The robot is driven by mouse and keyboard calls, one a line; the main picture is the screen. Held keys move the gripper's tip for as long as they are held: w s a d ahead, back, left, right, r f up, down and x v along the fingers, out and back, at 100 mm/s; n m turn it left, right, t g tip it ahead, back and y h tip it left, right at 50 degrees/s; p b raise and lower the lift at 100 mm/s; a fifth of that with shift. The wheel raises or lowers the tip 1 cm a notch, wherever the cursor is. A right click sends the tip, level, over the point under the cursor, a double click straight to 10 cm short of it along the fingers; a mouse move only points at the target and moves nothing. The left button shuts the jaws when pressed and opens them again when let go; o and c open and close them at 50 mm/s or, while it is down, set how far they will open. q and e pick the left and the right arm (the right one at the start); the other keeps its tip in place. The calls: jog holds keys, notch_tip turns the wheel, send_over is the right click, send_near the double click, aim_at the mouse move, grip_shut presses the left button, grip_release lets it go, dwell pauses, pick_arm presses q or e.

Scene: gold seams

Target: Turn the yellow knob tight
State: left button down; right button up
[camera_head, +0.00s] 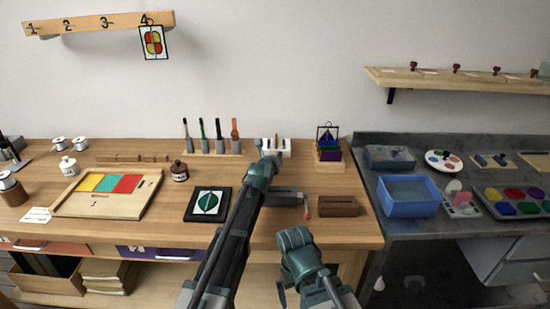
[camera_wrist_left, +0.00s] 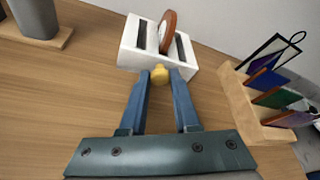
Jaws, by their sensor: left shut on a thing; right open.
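The yellow knob (camera_wrist_left: 159,74) sits at the near face of a white holder (camera_wrist_left: 135,52) in the left wrist view. My left gripper (camera_wrist_left: 160,78) is shut on the knob, with a blue finger on each side of it. In the head view the white holder (camera_head: 284,148) stands at the back of the wooden bench, and the left wrist hides the knob there. My right gripper (camera_head: 296,246) is open and empty, low in front of the bench's front edge; its fingertips are hard to make out.
A wooden rack with coloured panels (camera_head: 329,158) stands right of the holder, and a tool rack (camera_head: 215,150) to its left. A brown block (camera_head: 339,206) and a dark framed leaf panel (camera_head: 208,204) lie nearer the front. A blue tub (camera_head: 408,195) is on the grey counter.

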pick_arm(q)
jog(key=shift+d+m+y+p, duration=0.15)
jog(key=shift+m+y+p, duration=0.25)
jog(key=shift+m+y, duration=0.4)
jog(key=shift+d+m+y, duration=0.1)
jog(key=shift+m+y, duration=0.8)
jog(key=shift+m, duration=0.6)
jog(key=c, duration=0.9)
grip_release()
jog(key=p+v, duration=0.2)
jog(key=v, duration=0.4)
jog(key=p+v, duration=0.3)
jog(key=v, duration=0.4)
jog(key=shift+w+r, duration=0.1)
jog(key=shift+r, duration=0.15)
jog(key=shift+s+r, duration=0.1)
jog(key=shift+s, duration=0.35)
